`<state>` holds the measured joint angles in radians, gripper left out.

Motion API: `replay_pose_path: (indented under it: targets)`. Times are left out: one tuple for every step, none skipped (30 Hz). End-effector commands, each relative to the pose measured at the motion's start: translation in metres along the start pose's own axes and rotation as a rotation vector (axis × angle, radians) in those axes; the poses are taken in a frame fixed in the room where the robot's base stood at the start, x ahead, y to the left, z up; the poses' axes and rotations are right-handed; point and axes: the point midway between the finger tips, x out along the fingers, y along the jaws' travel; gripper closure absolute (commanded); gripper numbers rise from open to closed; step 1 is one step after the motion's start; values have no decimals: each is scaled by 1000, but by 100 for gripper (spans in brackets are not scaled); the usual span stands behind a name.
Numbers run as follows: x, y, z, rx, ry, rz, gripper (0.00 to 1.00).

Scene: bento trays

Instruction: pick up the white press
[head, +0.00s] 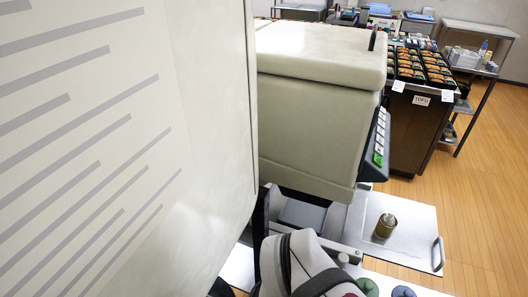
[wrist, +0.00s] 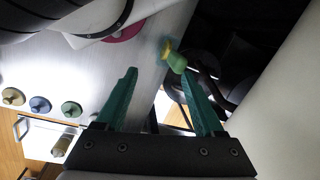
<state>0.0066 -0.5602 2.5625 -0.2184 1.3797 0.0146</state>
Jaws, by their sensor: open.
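I cannot pick out a clearly white press in either view. In the wrist view, a row of small knobbed presses stands at the left on a metal surface: a pale beige one (wrist: 12,96), a blue one (wrist: 40,104) and a green one (wrist: 72,109). My gripper (wrist: 158,73) is open, with nothing seen between its green fingers. A small yellow-and-green piece (wrist: 174,57) shows by the right fingertip; I cannot tell whether it touches. In the head view, my gripper is not seen; a dark green press (head: 367,287) and a blue press (head: 403,292) show at the bottom edge.
A large cream machine (head: 315,110) with a side keypad fills the middle of the head view. A brownish-gold canister (head: 385,226) stands on a metal tray (head: 415,222) to its right. Bento trays (head: 408,62) sit on a counter behind. Open wooden floor lies at the right.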

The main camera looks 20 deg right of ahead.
Motion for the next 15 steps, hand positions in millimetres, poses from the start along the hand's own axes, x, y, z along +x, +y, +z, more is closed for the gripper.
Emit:
replay_pose_path:
  targets:
    - [0,0,0,0,0,0,30]
    - [0,0,0,0,0,0,30]
    - [0,0,0,0,0,0,30]
    - [0,0,-1,-5,1,0,30]
    - [-1,0,-4,-22,2,1,30]
    - [-3,0,-11,-71,6,4,30]
    - [-6,1,-20,-131,10,8,30]
    - [-8,2,-32,-213,15,13,30]
    - [-12,5,-53,-355,23,24,30]
    - [-15,10,-71,-477,27,34,30]
    - [-17,17,-90,-611,30,46,30]
    - [-20,28,-116,-795,32,65,30]
    - [-20,39,-135,-933,30,80,30]
    - [-20,51,-153,-1069,26,93,30]
    - [-20,68,-176,-1246,18,112,30]
